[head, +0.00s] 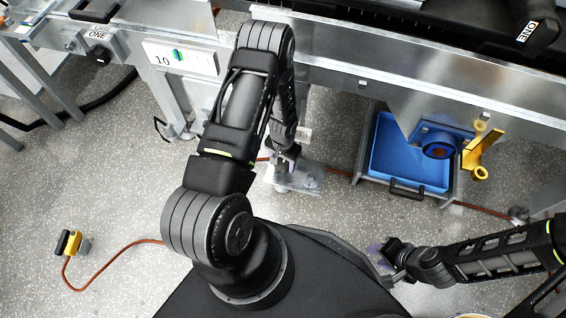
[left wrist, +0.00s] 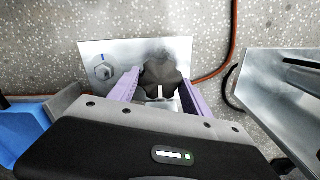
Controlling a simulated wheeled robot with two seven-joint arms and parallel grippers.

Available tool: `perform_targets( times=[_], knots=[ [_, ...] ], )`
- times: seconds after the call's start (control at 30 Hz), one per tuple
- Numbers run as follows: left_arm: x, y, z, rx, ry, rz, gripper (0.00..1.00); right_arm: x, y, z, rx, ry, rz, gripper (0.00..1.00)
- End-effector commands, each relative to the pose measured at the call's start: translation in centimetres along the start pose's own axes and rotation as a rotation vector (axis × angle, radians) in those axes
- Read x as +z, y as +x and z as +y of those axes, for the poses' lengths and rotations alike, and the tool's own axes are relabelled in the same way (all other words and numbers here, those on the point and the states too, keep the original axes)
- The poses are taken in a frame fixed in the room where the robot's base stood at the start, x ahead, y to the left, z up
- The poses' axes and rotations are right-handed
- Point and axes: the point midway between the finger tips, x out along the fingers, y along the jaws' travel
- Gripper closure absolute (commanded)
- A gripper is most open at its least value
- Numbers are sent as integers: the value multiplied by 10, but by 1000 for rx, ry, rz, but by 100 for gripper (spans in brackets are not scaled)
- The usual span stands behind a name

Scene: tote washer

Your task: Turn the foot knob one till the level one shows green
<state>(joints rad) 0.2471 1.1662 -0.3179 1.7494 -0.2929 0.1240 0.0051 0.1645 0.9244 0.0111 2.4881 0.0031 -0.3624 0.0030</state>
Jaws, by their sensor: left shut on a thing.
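The foot knob (left wrist: 162,80) is black and lobed with a white mark, seen in the left wrist view over a metal foot plate (left wrist: 105,50). The purple fingers of my left gripper (left wrist: 160,90) are on both sides of the knob, shut on it. In the head view my left gripper (head: 284,165) reaches down to the foot plate (head: 310,181), and hides the knob. A white panel (head: 205,62) marked "10" carries a small green and blue indicator (head: 178,54); I cannot tell if this is level one. My right gripper (head: 384,256) is low at the right, its opening unclear.
A blue tray (head: 385,160) sits under the machine, beside a blue outlet with a yellow handle (head: 478,152). A yellow-and-black device (head: 69,243) with a red hose lies on the speckled floor. A metal rail (head: 400,75) crosses above the foot.

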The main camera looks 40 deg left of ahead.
Motion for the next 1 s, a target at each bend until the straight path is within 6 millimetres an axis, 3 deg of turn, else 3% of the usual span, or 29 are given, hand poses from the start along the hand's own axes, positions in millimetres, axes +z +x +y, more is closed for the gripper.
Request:
perform_targets(
  times=[0.1, 0.33, 0.37, 0.6, 1.0],
  knots=[
    [0, 0, 0, 0, -88, 0, 84, -1, 3, 2, 1, 2, 3, 64],
    [0, 0, 0, 0, -92, 0, 84, -1, 2, 1, 1, 1, 3, 64],
    [0, 0, 0, 0, -91, 0, 43, -1, 2, 1, 1, 1, 3, 64],
    [0, 0, 0, 0, -90, 0, 24, -1, 2, 1, 1, 1, 3, 64],
    [-1, -8, 0, 0, -89, 2, 22, 0, -1, 0, 0, 0, 1, 64]
  ],
)
